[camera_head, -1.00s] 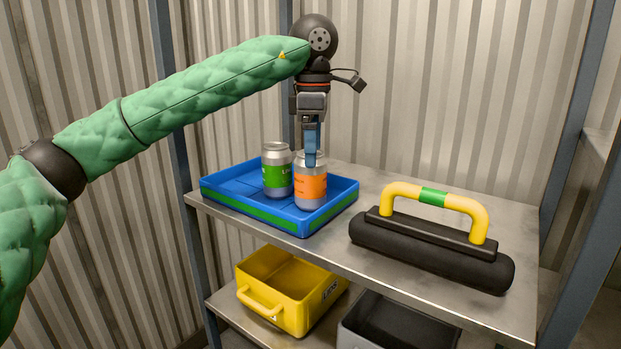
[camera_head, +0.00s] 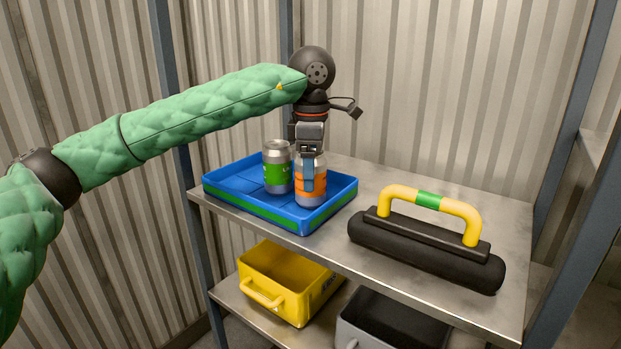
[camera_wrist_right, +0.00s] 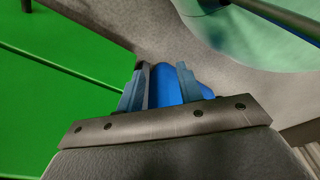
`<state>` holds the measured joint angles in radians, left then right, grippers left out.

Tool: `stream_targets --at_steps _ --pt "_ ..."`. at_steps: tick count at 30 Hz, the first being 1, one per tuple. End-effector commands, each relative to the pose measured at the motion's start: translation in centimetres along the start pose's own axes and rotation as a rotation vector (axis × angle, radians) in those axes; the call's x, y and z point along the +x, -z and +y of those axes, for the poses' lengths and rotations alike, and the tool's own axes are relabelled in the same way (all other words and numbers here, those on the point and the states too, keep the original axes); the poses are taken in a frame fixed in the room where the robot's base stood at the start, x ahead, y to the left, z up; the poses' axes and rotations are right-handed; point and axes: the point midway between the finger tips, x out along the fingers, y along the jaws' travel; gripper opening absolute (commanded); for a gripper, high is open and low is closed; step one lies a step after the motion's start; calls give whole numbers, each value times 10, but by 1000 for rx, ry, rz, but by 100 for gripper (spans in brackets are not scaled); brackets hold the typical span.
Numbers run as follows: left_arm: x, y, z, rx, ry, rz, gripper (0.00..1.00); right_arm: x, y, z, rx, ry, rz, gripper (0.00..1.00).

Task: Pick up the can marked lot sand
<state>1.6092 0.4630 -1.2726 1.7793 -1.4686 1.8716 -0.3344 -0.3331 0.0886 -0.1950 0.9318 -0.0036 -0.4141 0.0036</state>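Two cans stand upright in a blue tray (camera_head: 232,198) on the upper shelf. One can has a green label (camera_head: 277,175) with only part of its lettering showing. The other has an orange label (camera_head: 318,190), partly covered by my finger. I cannot read "lot sand" on either. My left gripper (camera_head: 308,178) points straight down at the orange-label can, with a blue finger overlapping its front. The other finger is hidden, so its grip cannot be told. In the right wrist view, my right gripper (camera_wrist_right: 160,85) has its fingers apart, with a blue surface showing between them.
A black case-like tool with a yellow and green handle (camera_head: 430,198) lies right of the tray. A yellow bin (camera_head: 285,290) and a grey bin (camera_head: 390,325) sit on the lower shelf. Bare upper shelf (camera_head: 375,180) shows between tray and tool. Blue-grey posts flank the shelves.

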Motion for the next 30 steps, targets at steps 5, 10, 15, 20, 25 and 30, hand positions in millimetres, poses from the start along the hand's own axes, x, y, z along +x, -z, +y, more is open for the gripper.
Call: stream_targets --at_steps 5,10,15,20,25,30 --pt "0 0 0 0 0 0 43 0 0 0 0 0 0 36" --pt "-1 0 0 0 -1 -1 25 0 1 1 1 -1 0 36" --pt "-1 0 0 0 -1 -1 25 0 0 2 0 -1 0 36" --pt "-6 0 0 0 -1 -2 25 5 1 2 0 -1 -2 36" --pt "-22 0 0 0 -3 -1 25 -2 40 -2 1 2 29 36" --pt "-43 -10 -4 4 -3 -1 25 -17 65 -9 9 9 21 36"
